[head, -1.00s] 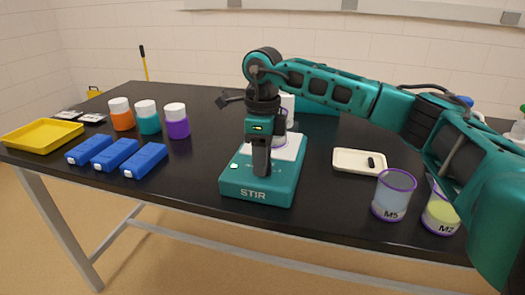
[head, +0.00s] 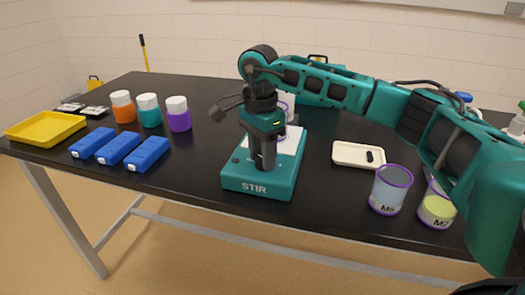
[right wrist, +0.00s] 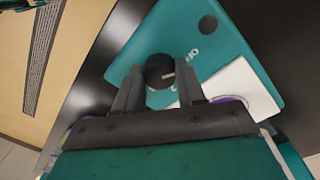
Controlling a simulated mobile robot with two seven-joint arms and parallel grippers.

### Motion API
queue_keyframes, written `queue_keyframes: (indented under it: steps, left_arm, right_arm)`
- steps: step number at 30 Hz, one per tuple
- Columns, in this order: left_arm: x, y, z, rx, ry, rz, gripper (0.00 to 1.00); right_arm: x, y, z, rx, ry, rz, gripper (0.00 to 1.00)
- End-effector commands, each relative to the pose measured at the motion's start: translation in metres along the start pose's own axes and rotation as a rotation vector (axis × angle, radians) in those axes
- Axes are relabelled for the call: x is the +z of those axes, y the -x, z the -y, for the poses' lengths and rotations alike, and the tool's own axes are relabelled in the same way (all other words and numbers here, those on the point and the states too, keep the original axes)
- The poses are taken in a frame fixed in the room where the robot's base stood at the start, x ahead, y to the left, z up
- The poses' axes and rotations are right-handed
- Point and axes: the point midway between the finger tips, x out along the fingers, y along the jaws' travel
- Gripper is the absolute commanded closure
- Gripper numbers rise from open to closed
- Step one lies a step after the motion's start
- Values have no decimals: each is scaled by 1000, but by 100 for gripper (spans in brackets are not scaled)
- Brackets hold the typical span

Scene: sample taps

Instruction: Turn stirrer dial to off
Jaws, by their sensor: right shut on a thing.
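The teal stirrer (head: 258,187), marked STIR, stands at the table's front edge. Its black dial (right wrist: 159,70) shows in the right wrist view, with a pale pointer mark facing right towards small lettering (right wrist: 192,54) that I cannot read fully. My right gripper (head: 263,164) points down at the stirrer's front; its fingers (right wrist: 160,88) are shut on the dial from both sides. The dial is hidden behind the fingers in the head view. A round spot (head: 236,160) on the stirrer's front left is dark; it also shows in the right wrist view (right wrist: 207,24). My left gripper is not in view.
A purple-rimmed vessel (head: 283,107) stands on the stirrer's white plate (head: 290,141), partly behind my arm.

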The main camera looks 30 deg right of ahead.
Motion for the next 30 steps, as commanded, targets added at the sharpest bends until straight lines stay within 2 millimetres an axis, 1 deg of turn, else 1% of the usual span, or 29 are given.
queue_keyframes:
  steps: [7,22,23,30]
  left_arm:
    - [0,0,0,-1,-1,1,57]
    - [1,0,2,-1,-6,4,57]
    - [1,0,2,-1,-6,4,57]
    - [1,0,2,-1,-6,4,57]
  right_arm:
    - [1,0,0,-1,74,-1,92]
    - [2,0,0,0,91,-2,92]
    - [2,0,0,0,91,-2,59]
    - [1,0,0,0,88,-4,36]
